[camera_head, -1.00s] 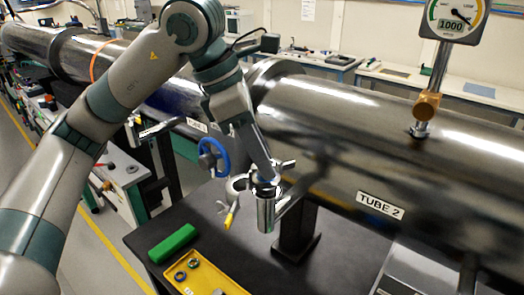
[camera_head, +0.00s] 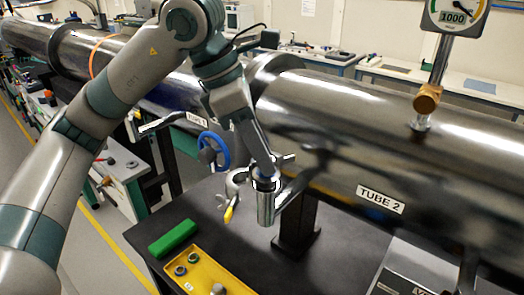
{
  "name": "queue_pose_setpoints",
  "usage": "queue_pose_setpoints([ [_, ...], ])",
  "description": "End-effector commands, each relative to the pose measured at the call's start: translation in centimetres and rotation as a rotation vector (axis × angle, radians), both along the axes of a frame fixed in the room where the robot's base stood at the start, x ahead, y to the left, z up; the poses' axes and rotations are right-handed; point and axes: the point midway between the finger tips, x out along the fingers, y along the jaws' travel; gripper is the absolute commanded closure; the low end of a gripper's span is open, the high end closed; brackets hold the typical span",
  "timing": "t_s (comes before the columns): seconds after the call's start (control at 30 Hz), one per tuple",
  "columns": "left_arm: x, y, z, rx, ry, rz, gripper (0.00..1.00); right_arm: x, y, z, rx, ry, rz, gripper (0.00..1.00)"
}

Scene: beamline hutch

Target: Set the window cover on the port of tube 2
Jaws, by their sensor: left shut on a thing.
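My left gripper (camera_head: 265,183) hangs above the black table, in front of tube 2 (camera_head: 400,160), and is shut on a small piece that I take to be the window cover. The fingers hide most of it. A short silver cylinder (camera_head: 266,208) shows right below the fingertips. I cannot tell whether it belongs to the held piece or to the port. A dark neck runs from the tube's side toward this spot. The label "TUBE 2" (camera_head: 381,199) is to the right. My right gripper is out of view.
A silver clamp-like fitting with a yellow tip (camera_head: 228,214) is just left of the gripper. A blue handwheel (camera_head: 216,150) stands behind. A green block (camera_head: 173,238) and a yellow tray (camera_head: 207,270) with small parts lie on the black table (camera_head: 345,252). A gauge (camera_head: 455,16) rises from tube 2.

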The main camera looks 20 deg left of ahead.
Motion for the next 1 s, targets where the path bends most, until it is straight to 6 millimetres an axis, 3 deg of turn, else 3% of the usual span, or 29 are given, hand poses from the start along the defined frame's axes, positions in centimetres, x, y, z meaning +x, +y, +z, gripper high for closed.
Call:
queue_pose_setpoints([
  [0.77, 0.0, -0.01, -0.67, -0.001, 0.0, 0.0, 0.99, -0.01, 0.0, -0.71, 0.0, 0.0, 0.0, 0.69],
  [0.8, 0.0, -0.01, -0.67, -0.001, 0.0, 0.0, 0.72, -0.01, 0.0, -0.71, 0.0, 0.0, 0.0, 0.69],
  [0.87, 0.0, -0.01, -0.67, 0.0, 0.0, 0.0, 0.57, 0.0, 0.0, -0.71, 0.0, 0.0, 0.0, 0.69],
  [1.0, 0.0, 0.0, -0.67, 0.0, 0.0, 0.0, 0.55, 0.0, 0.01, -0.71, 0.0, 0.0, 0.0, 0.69],
])
